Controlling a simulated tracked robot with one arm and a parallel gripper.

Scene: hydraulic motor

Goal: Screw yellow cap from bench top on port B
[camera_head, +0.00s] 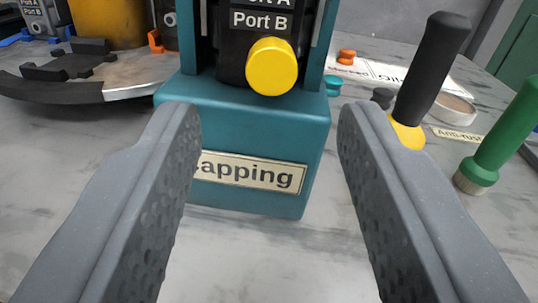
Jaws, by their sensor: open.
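A round yellow cap (271,67) sits at port B, on the dark front of the teal capping stand (240,130), just below the "Port B" label (259,20). How far it is screwed on cannot be told. My gripper (265,125) is open and empty, with one grey finger on each side of the stand's lower front. The yellow cap lies beyond the fingertips, between and above them in the picture, and nothing touches it.
A black-handled tool with a yellow collar (432,75) and a green-handled tool (500,130) stand at the right. Small orange (346,56) and teal (332,85) caps lie behind them. A metal plate with black parts (110,75) is at left. The bench front is clear.

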